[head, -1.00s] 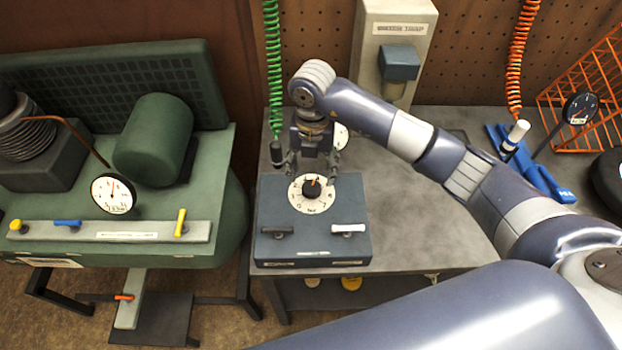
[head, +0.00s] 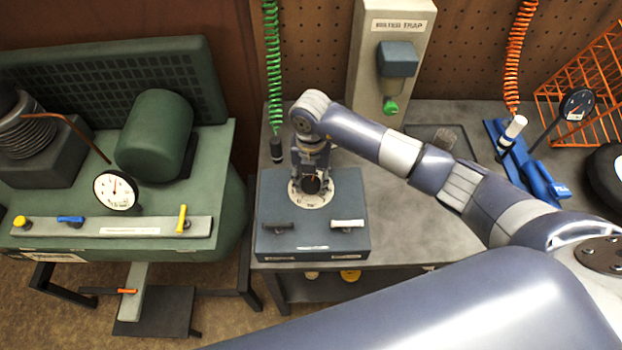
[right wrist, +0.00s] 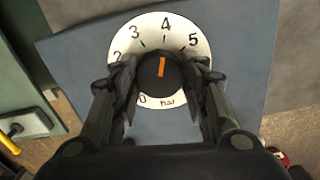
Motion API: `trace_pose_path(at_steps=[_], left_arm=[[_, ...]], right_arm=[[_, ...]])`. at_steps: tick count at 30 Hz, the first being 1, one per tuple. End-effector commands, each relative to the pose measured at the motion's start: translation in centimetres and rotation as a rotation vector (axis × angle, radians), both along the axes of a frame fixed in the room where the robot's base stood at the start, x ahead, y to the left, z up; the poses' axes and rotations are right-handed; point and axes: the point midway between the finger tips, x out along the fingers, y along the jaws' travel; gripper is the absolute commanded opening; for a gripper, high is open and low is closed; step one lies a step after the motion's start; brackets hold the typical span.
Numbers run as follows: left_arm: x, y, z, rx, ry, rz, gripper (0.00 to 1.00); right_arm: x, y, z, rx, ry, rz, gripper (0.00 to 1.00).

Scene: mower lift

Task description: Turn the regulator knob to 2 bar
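The regulator knob (right wrist: 155,85) is dark with an orange pointer mark, set in a white round dial (right wrist: 178,35) marked in bar. In the right wrist view the orange mark points up, close to the 4. My right gripper (right wrist: 162,75) has come down over the dial, with one finger on each side of the knob. The fingers look closed against the knob's sides. In the head view the right gripper (head: 311,175) hides part of the dial (head: 311,201). My left gripper is not in view.
The dial sits on a blue-grey box (head: 312,238) with a black lever and a white lever. A green compressor (head: 155,135) stands at left. The water trap (head: 397,60) is behind. Bare grey bench top (head: 400,225) lies right of the box.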

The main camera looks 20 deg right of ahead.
Motion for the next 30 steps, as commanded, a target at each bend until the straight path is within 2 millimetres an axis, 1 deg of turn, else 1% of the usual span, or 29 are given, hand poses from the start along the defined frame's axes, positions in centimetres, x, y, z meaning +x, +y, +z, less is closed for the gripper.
trace_pose_path(at_steps=[2,8,14,20,30], left_arm=[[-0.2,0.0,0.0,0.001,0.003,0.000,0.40],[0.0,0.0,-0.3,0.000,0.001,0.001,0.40],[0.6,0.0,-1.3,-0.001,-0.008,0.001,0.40],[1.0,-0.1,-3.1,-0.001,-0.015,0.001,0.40],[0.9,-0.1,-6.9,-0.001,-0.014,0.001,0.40]], right_arm=[[0.0,0.1,0.0,0.001,0.000,0.001,0.17],[0.0,0.0,0.0,0.001,0.000,0.020,0.17],[0.0,0.1,-0.2,0.001,-0.002,0.102,0.17],[0.0,0.0,-0.4,0.000,-0.001,0.255,0.17],[0.1,0.0,-0.4,0.001,-0.002,0.576,0.17]])
